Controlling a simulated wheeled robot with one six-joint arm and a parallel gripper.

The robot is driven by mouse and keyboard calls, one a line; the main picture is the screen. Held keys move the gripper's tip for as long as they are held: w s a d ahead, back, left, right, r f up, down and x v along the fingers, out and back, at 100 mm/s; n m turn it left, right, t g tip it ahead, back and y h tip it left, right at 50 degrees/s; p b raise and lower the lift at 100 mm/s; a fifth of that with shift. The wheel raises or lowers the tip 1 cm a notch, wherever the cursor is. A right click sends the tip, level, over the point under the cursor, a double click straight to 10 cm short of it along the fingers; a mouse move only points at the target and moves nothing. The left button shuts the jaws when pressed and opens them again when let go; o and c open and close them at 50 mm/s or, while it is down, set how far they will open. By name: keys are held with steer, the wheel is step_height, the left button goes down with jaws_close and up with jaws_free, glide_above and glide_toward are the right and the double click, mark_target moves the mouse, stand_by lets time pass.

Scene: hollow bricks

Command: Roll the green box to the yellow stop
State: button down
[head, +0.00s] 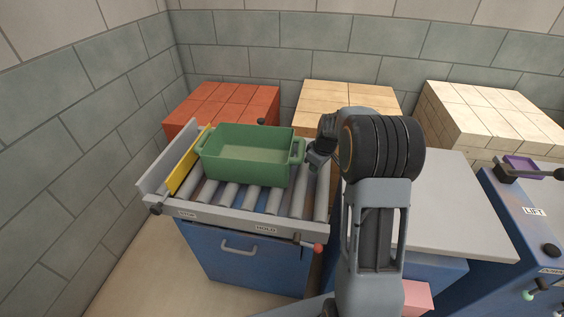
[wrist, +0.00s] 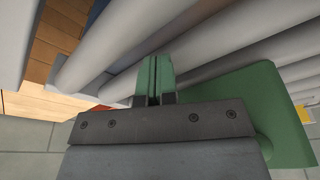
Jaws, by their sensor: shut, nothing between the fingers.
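The green box (head: 245,169) is an open-topped tub with end handles, upright on the grey rollers at the left. The yellow stop (head: 186,162) is an upright plate at the left end of the rollers. The box's left end is close to the stop; I cannot tell if they touch. My gripper (head: 312,160) is shut and empty, just right of the box's right handle; contact is unclear. In the wrist view the closed fingertips (wrist: 155,75) show beside the green box (wrist: 275,105), with a bit of the yellow stop (wrist: 303,114) beyond it.
The roller table (head: 245,262) has a front rail with labels and a red-tipped lever (head: 318,248). Brick stacks, red (head: 230,100) and tan (head: 350,97), stand behind it. A grey-topped cabinet (head: 450,205) and a blue lift unit (head: 520,230) stand to the right.

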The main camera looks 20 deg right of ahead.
mark_target(303, 171)
steer(key=shift+w+a, duration=0.3)
steer(key=shift+a, duration=0.3)
steer(key=shift+w+a, duration=0.25)
steer(key=shift+a, duration=0.35)
steer(key=shift+w+a, duration=0.3)
steer(key=shift+a, duration=0.3)
steer(key=shift+s+d, duration=0.1)
steer(key=shift+d, duration=0.1)
steer(key=shift+s+d+r, duration=0.1)
steer(key=shift+s+d, duration=0.15)
steer(key=shift+d, duration=0.3)
step_height(303, 171, up, 8)
steer(key=p, duration=0.5)
